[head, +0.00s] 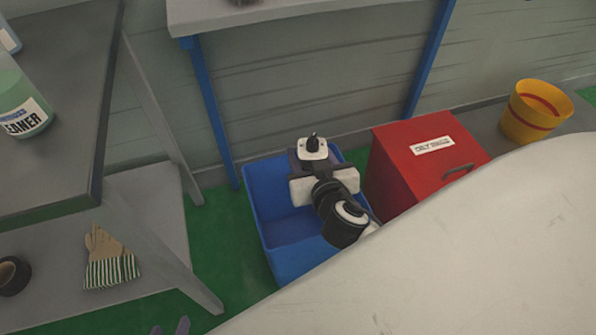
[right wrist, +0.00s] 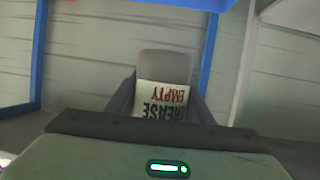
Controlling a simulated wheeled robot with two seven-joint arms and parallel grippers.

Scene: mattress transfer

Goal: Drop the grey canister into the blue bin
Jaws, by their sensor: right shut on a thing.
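The blue bin (head: 300,262) stands on the green floor at the middle of the head view. My right gripper (head: 310,165) is over the bin, seen from above, with the hand hiding its fingertips. In the right wrist view, the grey canister (right wrist: 165,63), with a white label reading GREASE EMPTY upside down, is held between the two dark fingers of the right gripper (right wrist: 163,100). I cannot make out the canister in the head view. Two dark fingertips of my left gripper (head: 170,327) show apart at the bottom edge of the head view, with nothing seen between them.
A red OILY RAGS box (head: 410,165) stands right of the bin, and a yellow bucket (head: 533,112) beyond it. A blue-legged table (head: 290,12) is behind. A grey shelf (head: 60,90) at left bears a green cleaner bottle (head: 20,100), gloves (head: 105,260) and black tape (head: 12,276).

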